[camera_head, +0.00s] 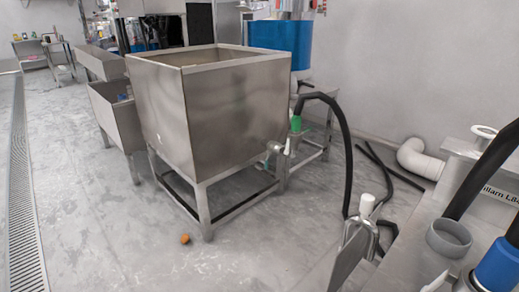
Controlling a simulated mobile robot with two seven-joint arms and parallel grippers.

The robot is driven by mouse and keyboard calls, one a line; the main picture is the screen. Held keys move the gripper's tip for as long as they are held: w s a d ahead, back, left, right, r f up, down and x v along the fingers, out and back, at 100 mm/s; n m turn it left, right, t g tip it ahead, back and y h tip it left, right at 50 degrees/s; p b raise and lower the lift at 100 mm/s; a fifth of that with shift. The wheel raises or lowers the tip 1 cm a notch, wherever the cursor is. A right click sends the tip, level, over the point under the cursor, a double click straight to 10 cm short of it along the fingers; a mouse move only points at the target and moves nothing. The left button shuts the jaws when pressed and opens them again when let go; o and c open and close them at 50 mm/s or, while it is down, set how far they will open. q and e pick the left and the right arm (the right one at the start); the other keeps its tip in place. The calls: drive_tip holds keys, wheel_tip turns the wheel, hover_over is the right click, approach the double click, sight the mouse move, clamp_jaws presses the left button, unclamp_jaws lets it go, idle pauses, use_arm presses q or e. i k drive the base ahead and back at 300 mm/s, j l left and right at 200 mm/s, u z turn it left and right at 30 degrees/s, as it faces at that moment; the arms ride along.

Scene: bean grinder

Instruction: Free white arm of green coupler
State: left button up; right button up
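The green coupler (296,124) sits at the end of a black hose, beside the right corner of the large steel bin. Pale, whitish parts (287,147) show just below it, some reaching left toward the bin. They are too small to tell which is the white arm or how it is seated. Neither of my grippers can be made out in the head view, and nothing is seen holding the coupler.
The large steel bin (215,115) stands on legs in the middle. The black hose (346,140) arches down to the floor. A steel plate with a white-capped part (366,203) and steel equipment with a grey pipe socket (449,237) stand at right. Floor at front left is mostly clear.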

sight(287, 151)
drive_tip(key=i+j+u, duration=0.7)
drive_tip(key=u, duration=0.15)
drive_tip(key=i+j+u, duration=0.1)
drive_tip(key=i, duration=0.5)
drive_tip(key=i+j+u, duration=0.1)
drive_tip(key=i, duration=0.55)
drive_tip(key=i+z, duration=0.2)
drive_tip(key=z, duration=0.25)
drive_tip(key=i+j+z, duration=0.1)
drive_tip(key=i+z, duration=0.15)
drive_tip(key=z, duration=0.2)
drive_tip(key=i+j+z, duration=0.2)
drive_tip(key=z, duration=0.25)
drive_tip(key=i+z, duration=0.15)
drive_tip(key=z, duration=0.3)
drive_tip(key=i+j+z, duration=0.1)
drive_tip(key=z, duration=0.3)
drive_tip(key=i+j+z, duration=0.15)
drive_tip(key=z, duration=0.3)
drive_tip(key=i+j, duration=0.05)
drive_tip(key=i, duration=0.05)
